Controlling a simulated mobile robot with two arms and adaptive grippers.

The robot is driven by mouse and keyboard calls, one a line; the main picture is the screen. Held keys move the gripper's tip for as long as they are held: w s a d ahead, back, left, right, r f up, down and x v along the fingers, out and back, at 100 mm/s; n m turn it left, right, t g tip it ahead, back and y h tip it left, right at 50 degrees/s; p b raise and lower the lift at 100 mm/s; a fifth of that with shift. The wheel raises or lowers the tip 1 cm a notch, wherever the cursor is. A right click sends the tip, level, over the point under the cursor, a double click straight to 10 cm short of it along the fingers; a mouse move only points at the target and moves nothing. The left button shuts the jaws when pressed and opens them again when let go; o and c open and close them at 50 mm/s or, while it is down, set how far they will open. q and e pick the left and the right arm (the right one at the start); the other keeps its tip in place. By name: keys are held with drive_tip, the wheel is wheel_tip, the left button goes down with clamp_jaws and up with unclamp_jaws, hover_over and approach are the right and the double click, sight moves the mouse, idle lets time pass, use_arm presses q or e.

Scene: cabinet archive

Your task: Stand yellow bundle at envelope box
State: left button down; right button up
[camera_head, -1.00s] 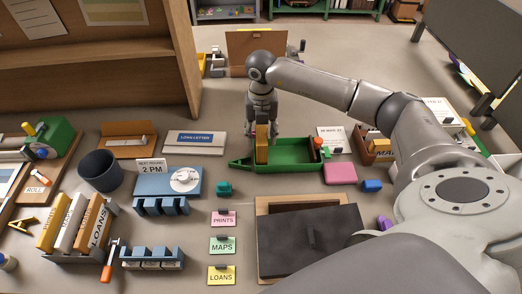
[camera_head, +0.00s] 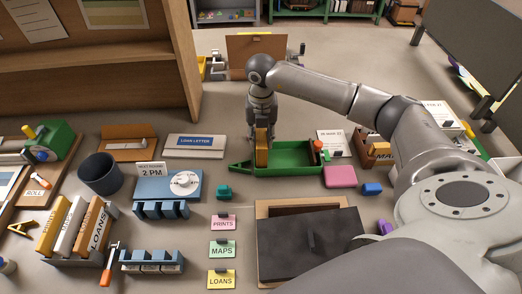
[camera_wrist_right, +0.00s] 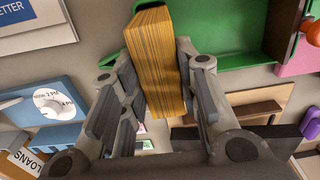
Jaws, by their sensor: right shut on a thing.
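The yellow bundle (camera_head: 262,153) stands upright at the left end of a green boat-shaped tray (camera_head: 285,172). My right gripper (camera_head: 261,132) reaches down from above and is shut on the bundle. In the right wrist view the bundle (camera_wrist_right: 156,62) is a thick yellow stack of sheets between the two fingers. I cannot tell whether its lower end touches the tray. No box is clearly marked as the envelope box; a brown tray with an envelope-like piece (camera_head: 129,149) lies at the left. My left gripper is not in view.
A white letter envelope (camera_head: 194,153), a blue dial stand (camera_head: 168,184) and a dark cup (camera_head: 101,172) lie left of the tray. A pink block (camera_head: 340,176) is on its right. A dark-lidded box (camera_head: 310,243) is in front. Bare table shows behind the tray.

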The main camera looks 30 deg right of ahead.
drive_tip(key=shift+r, duration=0.15)
drive_tip(key=shift+r+p, duration=1.6)
drive_tip(key=shift+r, duration=0.8)
drive_tip(key=shift+f, duration=0.1)
